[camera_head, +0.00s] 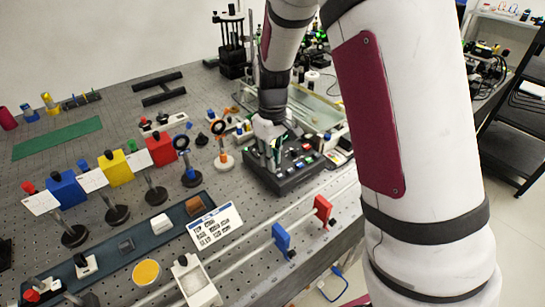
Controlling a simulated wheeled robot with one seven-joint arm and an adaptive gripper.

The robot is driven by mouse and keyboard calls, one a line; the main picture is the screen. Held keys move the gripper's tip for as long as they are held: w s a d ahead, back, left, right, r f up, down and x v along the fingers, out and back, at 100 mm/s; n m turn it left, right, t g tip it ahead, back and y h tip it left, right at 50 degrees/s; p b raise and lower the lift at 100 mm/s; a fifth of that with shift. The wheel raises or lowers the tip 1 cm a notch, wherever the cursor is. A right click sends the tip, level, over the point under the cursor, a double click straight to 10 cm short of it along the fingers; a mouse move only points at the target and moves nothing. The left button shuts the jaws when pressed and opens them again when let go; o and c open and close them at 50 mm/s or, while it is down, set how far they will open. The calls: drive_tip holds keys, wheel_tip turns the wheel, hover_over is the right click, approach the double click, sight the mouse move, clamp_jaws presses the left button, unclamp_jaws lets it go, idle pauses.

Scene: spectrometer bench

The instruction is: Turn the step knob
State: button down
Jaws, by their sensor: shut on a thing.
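A dark control box (288,184) with several small coloured buttons and knobs on its sloped top stands on the perforated bench, right of the middle. My gripper (274,163) points down onto the left part of this top, with its fingers shut on a knob there. The fingers cover the knob, so its shape and pointer are hidden. It appears to be the step knob, though I can read no label.
Posted optics (223,158) stand just left of the box. Yellow, blue and red blocks on posts are farther left. A clear-walled tray (325,113) lies behind the box. A blue clip (281,237) and a red clip (323,208) stand on the front rail.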

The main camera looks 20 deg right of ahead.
drive_tip(key=m+p, duration=0.1)
drive_tip(key=m, duration=0.2)
drive_tip(key=shift+m, duration=0.4)
drive_tip(key=shift+m+p, duration=0.45)
drive_tip(key=shift+m, duration=1.45)
drive_tip(key=c, duration=1.5)
unclamp_jaws()
drive_tip(key=shift+r, duration=0.1)
wheel_tip(320, 180, up, 12)
drive_tip(key=shift+f, duration=0.1)
